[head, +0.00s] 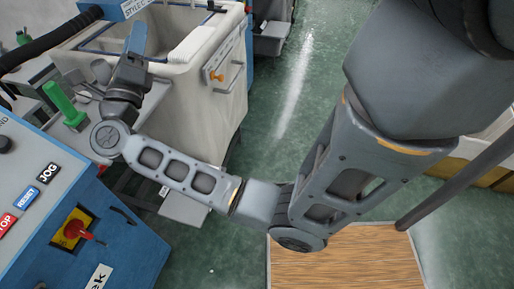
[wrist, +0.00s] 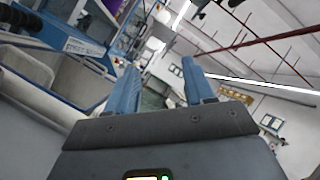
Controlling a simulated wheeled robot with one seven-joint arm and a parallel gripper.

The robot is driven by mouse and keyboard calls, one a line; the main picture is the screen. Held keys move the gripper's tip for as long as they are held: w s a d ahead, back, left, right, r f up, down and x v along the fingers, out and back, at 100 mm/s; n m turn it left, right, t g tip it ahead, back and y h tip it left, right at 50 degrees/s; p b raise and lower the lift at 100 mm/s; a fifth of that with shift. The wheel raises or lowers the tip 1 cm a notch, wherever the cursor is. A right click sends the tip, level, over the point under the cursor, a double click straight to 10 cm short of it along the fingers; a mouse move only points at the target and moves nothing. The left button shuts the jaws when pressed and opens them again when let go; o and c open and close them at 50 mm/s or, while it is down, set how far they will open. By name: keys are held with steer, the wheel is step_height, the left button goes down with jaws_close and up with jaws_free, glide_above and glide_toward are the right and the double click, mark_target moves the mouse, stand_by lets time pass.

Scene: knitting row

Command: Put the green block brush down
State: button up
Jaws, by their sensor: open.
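The green block brush (head: 62,103) stands on a light grey ledge (head: 105,115) at the left of the head view. Its green handle sticks up and leans to the left, above a wider base. My gripper (head: 137,38) is to the right of the brush and apart from it, near the cream bin. In the wrist view my gripper (wrist: 158,84) shows two blue fingers spread apart with nothing between them. The brush does not show in the wrist view. My wrist hides part of the ledge in the head view.
A cream bin (head: 225,90) stands just behind and right of my gripper. A blue control panel (head: 100,235) with a red knob (head: 77,228) is at the lower left. Green floor (head: 300,95) is open beyond the bin. A wood-topped surface (head: 345,262) is at the bottom.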

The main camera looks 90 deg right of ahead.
steer(key=s+a+f+m+t+y, duration=0.3)
steer(key=s+a+m+t+y, duration=0.2)
steer(key=s+a+m+y, duration=0.2)
steer(key=s+a+f+m+t+y, duration=0.4)
steer(key=s+a+m+y, duration=0.4)
steer(key=a+m, duration=0.3)
steer(key=s+a+f+m+t+y, duration=0.4)
steer(key=s+a+m+t+y, duration=0.2)
steer(key=a, duration=0.6)
steer(key=s+m+y, duration=0.2)
steer(key=s+m, duration=0.1)
steer(key=s, duration=0.1)
steer(key=shift+t, duration=0.3)
steer(key=shift+s+a, duration=0.1)
steer(key=shift+c, duration=0.5)
